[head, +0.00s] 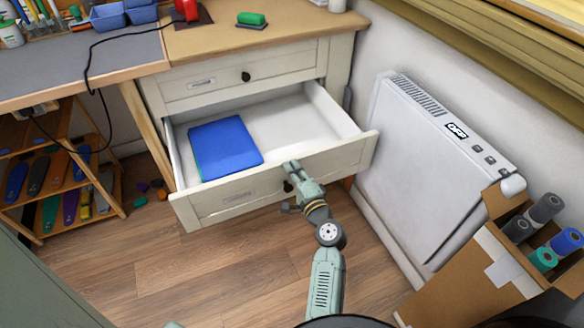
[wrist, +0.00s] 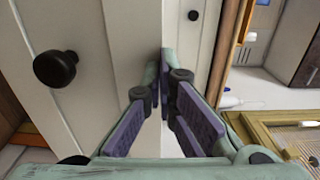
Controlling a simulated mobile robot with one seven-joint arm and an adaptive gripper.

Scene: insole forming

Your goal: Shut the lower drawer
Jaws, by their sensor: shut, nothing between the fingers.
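The lower drawer (head: 230,196) of the cream cabinet is pulled well out, with a blue folder-like item (head: 225,146) lying inside on the left. My gripper (head: 291,167) is shut and empty at the top edge of the drawer front, just right of its middle. I cannot tell whether it touches the edge. The drawer's dark knob (head: 288,186) is beside my fingers, partly hidden. In the wrist view the knob (wrist: 55,68) stands clear at the left, apart from the fingers (wrist: 165,62), which meet near the edge of the drawer front (wrist: 120,40).
The upper drawer (head: 245,80) is shut. A white heater (head: 430,160) stands against the wall at right. A cardboard box (head: 480,270) with rolls is at lower right. A wooden rack (head: 50,185) is at left. The wooden floor (head: 200,280) before the drawer is clear.

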